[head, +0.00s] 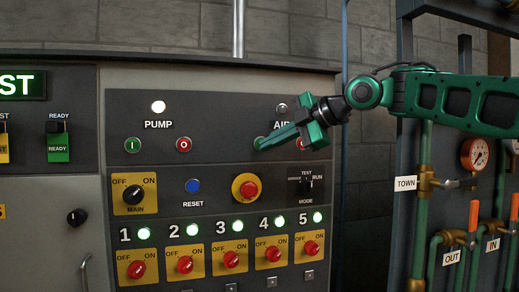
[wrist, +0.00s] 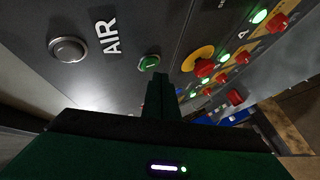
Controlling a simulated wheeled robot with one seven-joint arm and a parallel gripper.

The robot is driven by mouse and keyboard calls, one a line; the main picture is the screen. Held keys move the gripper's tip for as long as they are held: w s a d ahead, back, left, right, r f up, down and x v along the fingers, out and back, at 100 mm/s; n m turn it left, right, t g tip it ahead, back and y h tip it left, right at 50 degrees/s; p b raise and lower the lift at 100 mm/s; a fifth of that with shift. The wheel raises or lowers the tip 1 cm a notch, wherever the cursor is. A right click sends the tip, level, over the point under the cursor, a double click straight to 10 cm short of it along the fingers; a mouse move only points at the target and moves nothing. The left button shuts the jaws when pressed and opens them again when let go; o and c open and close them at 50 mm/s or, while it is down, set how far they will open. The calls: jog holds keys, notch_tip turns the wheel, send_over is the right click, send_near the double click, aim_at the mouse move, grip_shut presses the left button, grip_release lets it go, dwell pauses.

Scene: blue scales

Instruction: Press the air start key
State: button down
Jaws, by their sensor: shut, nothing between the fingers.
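The air start key is a green round button (wrist: 149,63) beside the AIR label in the wrist view. In the head view its green edge (head: 259,141) shows behind my fingertips, mostly hidden. My gripper (head: 263,146) is shut and empty, reaching from the right with its tips at the key. In the wrist view my shut fingers (wrist: 157,78) end just below the key; I cannot tell whether they touch it. The AIR lamp (head: 282,107) is dark and also shows in the wrist view (wrist: 68,50).
A red air button (head: 301,143) is partly hidden behind my gripper. The PUMP lamp (head: 158,107) is lit above its green (head: 132,145) and red (head: 183,144) buttons. A red mushroom button (head: 248,188) sits below. Pipes and a gauge (head: 475,153) stand at right.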

jog(key=shift+w, duration=0.15)
jog(key=shift+w+a, duration=0.1)
jog(key=shift+w, duration=0.15)
jog(key=shift+w+a, duration=0.1)
jog(key=shift+w, duration=0.25)
dwell(0.8)
jog(key=shift+s+d, duration=0.2)
jog(key=shift+s, duration=0.55)
jog(key=s, duration=0.2)
jog(key=s+d, duration=0.1)
jog(key=s, duration=0.1)
jog(key=shift+s+d, duration=0.2)
jog(key=shift+s, duration=0.2)
dwell(0.8)
